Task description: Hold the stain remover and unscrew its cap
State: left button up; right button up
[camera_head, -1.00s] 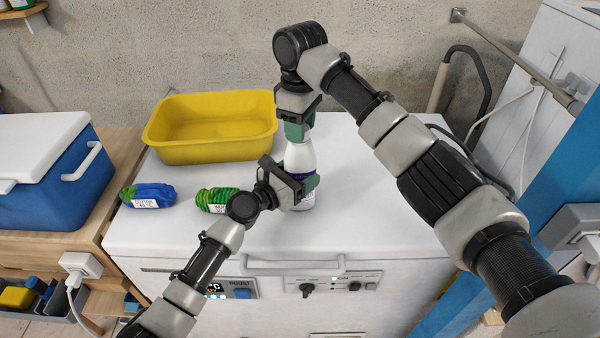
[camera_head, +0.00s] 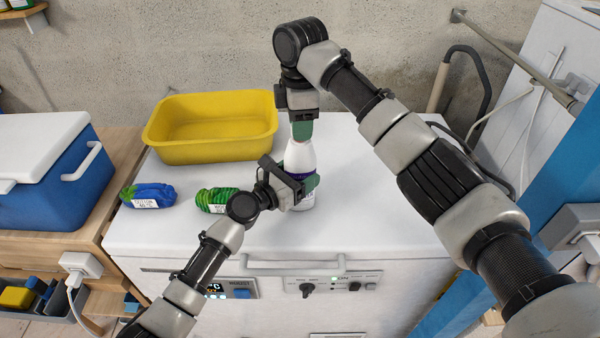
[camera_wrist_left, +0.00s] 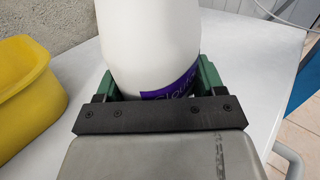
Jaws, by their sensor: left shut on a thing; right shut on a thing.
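The stain remover (camera_head: 299,158) is a white bottle with a purple label, upright on the white machine top. It also shows in the left wrist view (camera_wrist_left: 150,45), where its top is out of the picture. My left gripper (camera_head: 300,184) is shut around the lower part of the bottle, with green pads on both sides. My right gripper (camera_head: 302,131) is above it, pointing down, shut at the bottle's top. The cap is hidden behind the right gripper's green fingers.
A yellow basin (camera_head: 210,150) stands behind and left of the bottle. A blue bundle (camera_head: 150,195) and a green bundle (camera_head: 211,199) lie left of my left gripper. A blue-and-white cooler (camera_head: 50,175) stands further left. The machine top (camera_head: 370,220) is clear right of the bottle.

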jog(key=shift+r, duration=1.1)
jog(key=shift+r, duration=0.2)
jog(key=shift+r, duration=2)
pick_arm(q)
jog(key=o, duration=1.1)
jog(key=shift+c, duration=0.2)
